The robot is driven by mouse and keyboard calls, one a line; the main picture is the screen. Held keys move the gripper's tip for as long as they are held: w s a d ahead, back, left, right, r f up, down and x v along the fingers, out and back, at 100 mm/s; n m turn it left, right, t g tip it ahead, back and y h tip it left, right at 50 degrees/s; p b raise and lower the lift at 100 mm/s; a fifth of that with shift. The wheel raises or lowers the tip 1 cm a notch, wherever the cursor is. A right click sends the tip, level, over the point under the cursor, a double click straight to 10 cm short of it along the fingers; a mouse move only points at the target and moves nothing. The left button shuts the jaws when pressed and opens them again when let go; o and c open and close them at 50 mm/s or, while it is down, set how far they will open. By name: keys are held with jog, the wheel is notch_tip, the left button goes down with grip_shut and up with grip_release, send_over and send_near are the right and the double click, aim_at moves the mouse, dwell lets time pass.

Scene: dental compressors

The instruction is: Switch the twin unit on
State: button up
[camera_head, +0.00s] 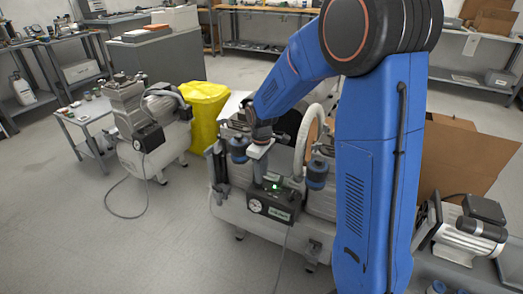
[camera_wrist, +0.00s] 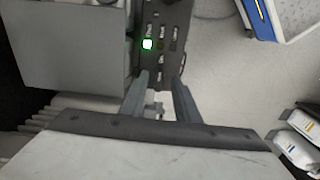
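The twin unit (camera_head: 318,203) stands in the middle of the head view, partly hidden by my blue arm. Its black control box (camera_head: 268,208) is on the front, with a gauge at its left and a green light (camera_head: 275,186) on top. In the wrist view the control panel (camera_wrist: 165,30) shows a lit green switch (camera_wrist: 147,44) and several darker controls with small labels. My gripper (camera_wrist: 160,78) is open and empty, its two fingers apart at the panel's near end.
A cardboard box (camera_head: 465,155) and a motor unit (camera_head: 470,230) are at the right. Open floor lies at the front left.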

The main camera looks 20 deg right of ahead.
notch_tip(320, 180, up, 14)
jog(key=shift+f, duration=0.2)
dwell(0.5)
jog(key=s+d+r+m+t, duration=0.1)
jog(key=s+d+r+m, duration=0.15)
jog(key=s, duration=0.55)
jog(key=s+d+r+m+t, duration=0.15)
jog(key=s+r, duration=0.25)
jog(key=s, duration=0.4)
jog(key=s+d+f+m+t, duration=0.1)
jog(key=s+m, duration=0.3)
jog(key=s, duration=1.1)
jog(key=shift+s+d+f+m+t, duration=0.15)
jog(key=shift+s+f+m+t, duration=0.25)
jog(key=shift+f+t, duration=0.3)
jog(key=shift+s, duration=0.1)
